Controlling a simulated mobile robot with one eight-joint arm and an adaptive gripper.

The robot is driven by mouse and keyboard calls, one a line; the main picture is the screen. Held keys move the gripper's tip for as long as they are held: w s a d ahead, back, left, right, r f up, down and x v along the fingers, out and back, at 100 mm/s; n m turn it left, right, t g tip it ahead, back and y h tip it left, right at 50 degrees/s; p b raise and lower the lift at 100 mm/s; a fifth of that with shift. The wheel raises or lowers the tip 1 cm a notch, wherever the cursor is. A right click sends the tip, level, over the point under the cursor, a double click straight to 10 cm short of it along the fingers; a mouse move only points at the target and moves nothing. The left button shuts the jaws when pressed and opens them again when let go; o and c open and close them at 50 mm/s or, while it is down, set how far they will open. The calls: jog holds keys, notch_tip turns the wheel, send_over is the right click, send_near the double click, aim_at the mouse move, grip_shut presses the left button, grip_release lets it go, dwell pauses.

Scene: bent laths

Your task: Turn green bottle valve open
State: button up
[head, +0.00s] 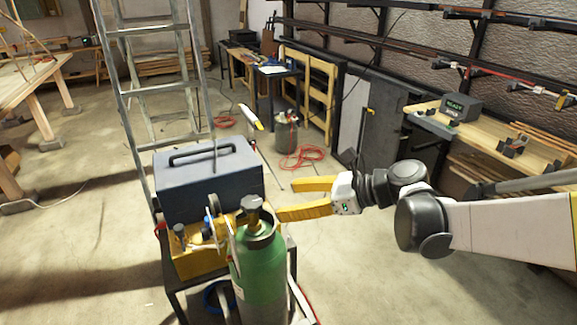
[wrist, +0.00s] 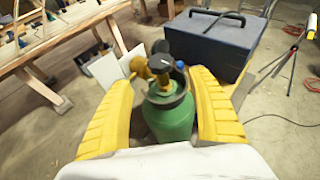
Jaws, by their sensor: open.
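The green bottle (head: 262,272) stands upright at the front of the head view. Its dark valve knob (head: 252,203) sits on top, above a dark collar. In the wrist view the bottle (wrist: 170,118) lies between my fingers, with the dark knob (wrist: 163,50) and brass fittings (wrist: 150,68) above it. My gripper (head: 287,199) comes in from the right, with its two yellow fingers open and empty. In the head view the fingertips are just right of the knob and look apart from it. The exact depth gap cannot be told.
A grey-blue toolbox (head: 208,175) stands behind the bottle, with a yellow unit (head: 195,262) at the bottle's left. A ladder (head: 160,90) rises behind. A workbench (head: 490,135) and wall racks stand at right. The floor around my arm is mostly clear.

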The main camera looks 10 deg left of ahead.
aim_at(253, 201)
jog(key=b+x, duration=0.2)
jog(key=x, duration=0.8)
jog(key=shift+r+b, duration=0.15)
jog(key=shift+b, duration=0.15)
jog(key=shift+w+a, duration=0.2)
jog(key=shift+a, duration=0.35)
jog(key=c, duration=1.2)
